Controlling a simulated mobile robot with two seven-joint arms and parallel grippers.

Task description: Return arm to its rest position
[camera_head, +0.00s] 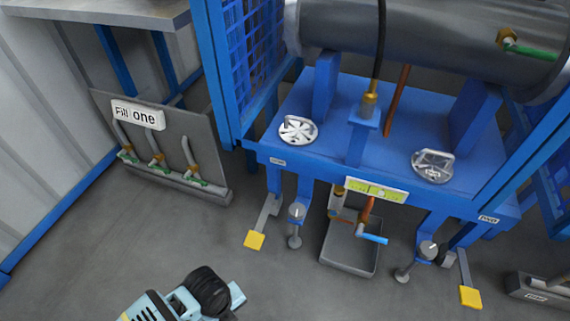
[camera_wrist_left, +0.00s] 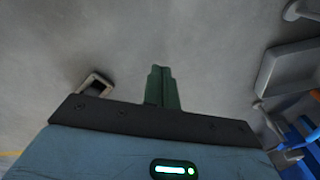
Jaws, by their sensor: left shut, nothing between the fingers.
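My left arm (camera_head: 180,302) shows at the bottom of the head view as light blue links with a black joint, low in front of the blue stand. Its fingertips cannot be made out there. In the left wrist view my left gripper (camera_wrist_left: 161,70) has its two green fingers together, with nothing between them and grey floor beyond. My right arm and gripper are in neither view.
A blue stand (camera_head: 300,95) bears a grey cylindrical shell (camera_head: 430,45) and two handwheels. Yellow pedals (camera_head: 254,240) and a grey tray (camera_head: 349,255) are low at its front. A panel marked "Fill one" (camera_head: 138,115) stands left. Floor (camera_head: 110,245) at lower left is clear.

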